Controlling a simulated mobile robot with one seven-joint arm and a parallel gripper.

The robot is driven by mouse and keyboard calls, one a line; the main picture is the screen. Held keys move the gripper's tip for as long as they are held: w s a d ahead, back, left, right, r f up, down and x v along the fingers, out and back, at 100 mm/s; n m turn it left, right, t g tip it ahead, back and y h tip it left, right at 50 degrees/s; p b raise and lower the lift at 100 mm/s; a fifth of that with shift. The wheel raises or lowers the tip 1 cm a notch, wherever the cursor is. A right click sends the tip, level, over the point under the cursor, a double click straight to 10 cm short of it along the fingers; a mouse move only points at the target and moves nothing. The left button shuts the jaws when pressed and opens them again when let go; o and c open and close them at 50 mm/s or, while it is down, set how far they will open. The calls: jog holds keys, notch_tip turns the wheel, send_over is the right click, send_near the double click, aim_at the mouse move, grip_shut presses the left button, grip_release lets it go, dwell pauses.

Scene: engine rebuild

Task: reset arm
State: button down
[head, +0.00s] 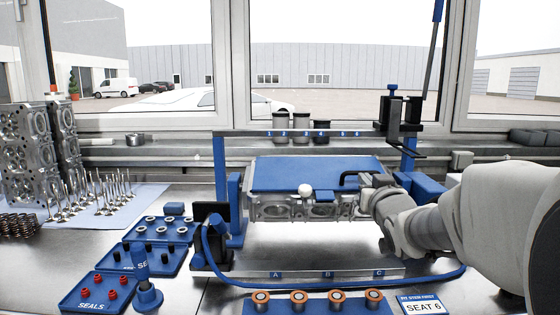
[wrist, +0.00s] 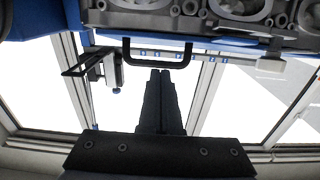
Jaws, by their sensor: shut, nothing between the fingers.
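My gripper shows in the wrist view (wrist: 160,73), its two dark fingers together with nothing between them. In that view a black U-shaped handle (wrist: 157,62) lies just beyond the fingertips; I cannot tell how far apart they are. In the head view my pale arm reaches in from the right, its wrist beside the right end of a metal cylinder head (head: 322,208). The fingers cannot be made out clearly there. The cylinder head sits under a blue plate (head: 310,173) in a blue stand, and also shows at the top of the wrist view (wrist: 240,10).
Blue trays, including one of red seals (head: 90,291), lie left of the stand. Valves (head: 92,193) and more cylinder heads (head: 40,150) stand farther left. Several copper-coloured rings (head: 297,297) line the front. A SEAT 6 card (head: 424,306) lies front right. A black bracket (head: 396,113) rises behind.

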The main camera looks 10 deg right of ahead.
jog(key=s+a+f+n+g+y, duration=0.1)
jog(key=s+a+f+g, duration=0.4)
jog(key=s, duration=0.4)
jog(key=s+a+f+n+g+y, duration=0.1)
jog(key=s+a+f+g+y, duration=0.2)
jog(key=s+a, duration=0.45)
jog(key=s+a+f+g, duration=0.3)
jog(key=s+a+f, duration=0.25)
jog(key=s, duration=0.45)
notch_tip(320, 180, up, 20)
jog(key=g+p, duration=0.1)
jog(key=p, duration=2)
jog(key=shift+s+a+n, duration=0.15)
jog(key=shift+s+n, duration=0.15)
jog(key=shift+s, duration=0.15)
jog(key=shift+f, duration=0.15)
